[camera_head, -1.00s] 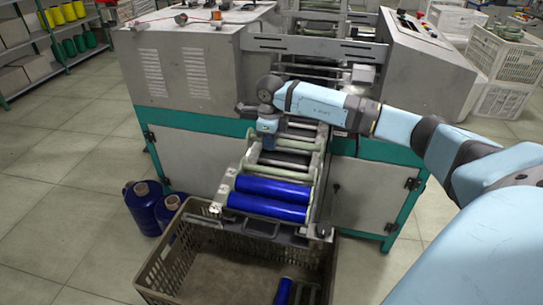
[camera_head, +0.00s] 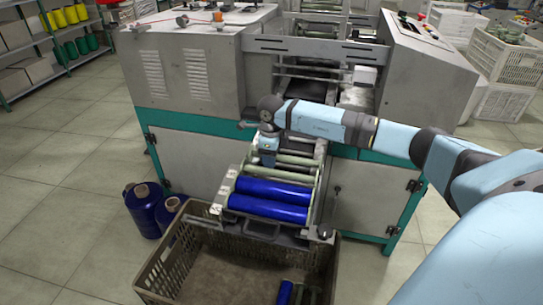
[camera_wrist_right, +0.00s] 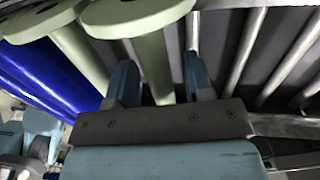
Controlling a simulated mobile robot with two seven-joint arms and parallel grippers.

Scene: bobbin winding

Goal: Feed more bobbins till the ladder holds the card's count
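The ladder (camera_head: 313,205) slopes down from the machine toward me. Two blue wound bobbins (camera_head: 268,208) lie across its lower end, with pale green bare bobbins (camera_head: 297,161) above them. My right gripper (camera_head: 267,158) is low over the ladder's upper part. In the right wrist view its fingers (camera_wrist_right: 163,85) stand apart on either side of a pale green bobbin (camera_wrist_right: 154,58), with a dark gap at the right finger. A blue bobbin (camera_wrist_right: 45,75) lies to the left there. My left gripper is not in view. No readable card shows.
A grey-brown crate (camera_head: 165,258) stands below the ladder's end, with a blue bobbin (camera_head: 284,292) near its front. Blue thread cones (camera_head: 145,208) stand on the floor to its left. The grey and green machine (camera_head: 190,70) rises behind. A white crate (camera_head: 505,62) stands at the right.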

